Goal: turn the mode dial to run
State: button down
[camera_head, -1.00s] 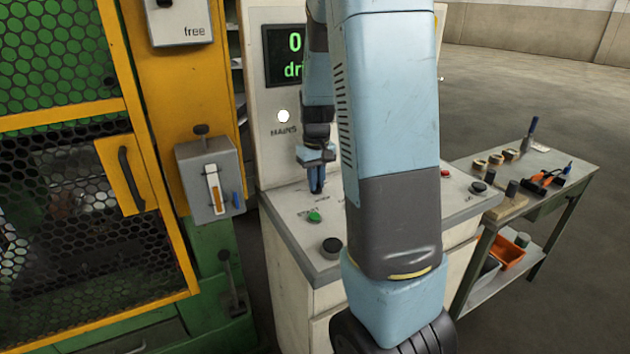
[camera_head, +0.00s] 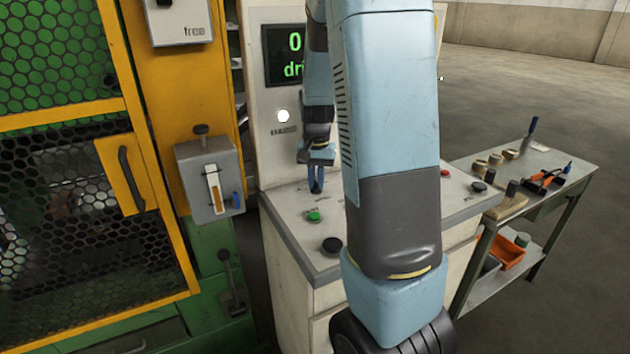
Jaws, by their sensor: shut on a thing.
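My gripper (camera_head: 316,185) points straight down at the pale sloping top of the control console (camera_head: 285,213). Its blue fingers are shut on the mode dial, at the panel surface. The dial itself is hidden by the fingers, so I cannot read its pointer. My arm hides much of the middle of the console. A dark display (camera_head: 286,55) on the console's upright back shows green characters, "0" and "dri", cut off by my arm.
A green button (camera_head: 314,216) and a black knob (camera_head: 332,245) lie in front of my gripper. Red (camera_head: 445,173) and black (camera_head: 478,187) buttons are on the right. A yellow-framed mesh guard (camera_head: 70,200) stands left; a tool bench (camera_head: 560,160) stands right.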

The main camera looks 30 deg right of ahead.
aim_at(316, 184)
jog(key=shift+m, duration=0.7)
jog(key=c, duration=1.1)
grip_release()
jog(key=shift+c, duration=0.2)
jog(key=shift+r, duration=0.1)
notch_tip(316, 184, up, 14)
jog(key=shift+f, duration=0.25)
